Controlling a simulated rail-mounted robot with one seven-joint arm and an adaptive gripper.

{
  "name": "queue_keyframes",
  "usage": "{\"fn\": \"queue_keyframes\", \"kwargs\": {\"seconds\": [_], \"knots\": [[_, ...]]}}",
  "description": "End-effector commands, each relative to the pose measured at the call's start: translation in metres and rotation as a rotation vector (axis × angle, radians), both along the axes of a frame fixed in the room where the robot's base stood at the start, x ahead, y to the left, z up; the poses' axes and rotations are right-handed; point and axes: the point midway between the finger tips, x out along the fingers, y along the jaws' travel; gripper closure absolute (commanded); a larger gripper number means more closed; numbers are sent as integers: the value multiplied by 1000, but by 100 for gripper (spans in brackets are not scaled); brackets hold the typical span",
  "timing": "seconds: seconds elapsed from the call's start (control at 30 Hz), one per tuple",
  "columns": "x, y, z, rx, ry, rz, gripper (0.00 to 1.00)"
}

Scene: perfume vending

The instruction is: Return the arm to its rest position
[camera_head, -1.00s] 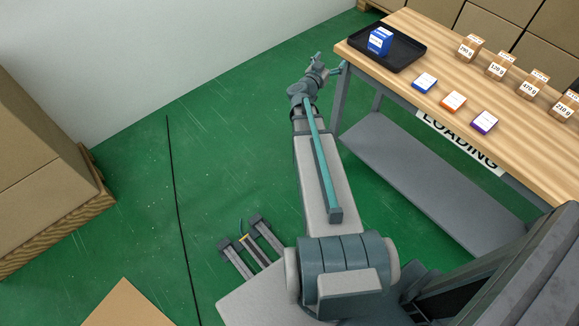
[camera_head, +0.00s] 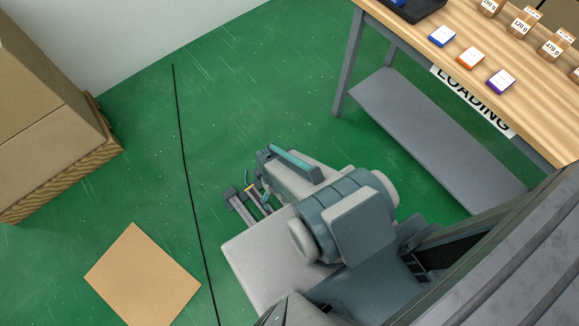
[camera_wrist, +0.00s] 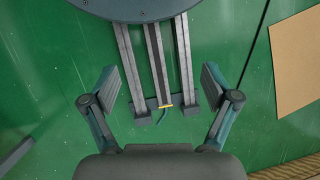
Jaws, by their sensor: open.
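My gripper (camera_wrist: 160,87) shows in the wrist view with its two fingers wide apart and nothing between them. It hangs above the green floor, over my own base and rails.
The wooden table (camera_head: 425,40) at the upper right bears a black tray (camera_head: 428,12), several small boxes and several labelled cartons. A cardboard stack (camera_head: 45,120) stands at the left. A flat brown sheet (camera_head: 143,278) lies on the floor. Open green floor lies between.

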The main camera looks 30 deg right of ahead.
Motion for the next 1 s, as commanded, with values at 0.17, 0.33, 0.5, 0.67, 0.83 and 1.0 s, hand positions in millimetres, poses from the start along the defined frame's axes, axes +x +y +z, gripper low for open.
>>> {"fn": "queue_keyframes", "kwargs": {"seconds": [0.17,0.33,0.5,0.67,0.83,1.0], "knots": [[-61,-8,9,-88,198,38,13],[-70,-11,11,-109,233,43,13],[-69,-11,11,-107,231,42,13],[-69,-11,27,-106,229,43,13],[-69,-11,32,-105,229,42,13],[-69,-11,32,-105,229,42,13]]}}
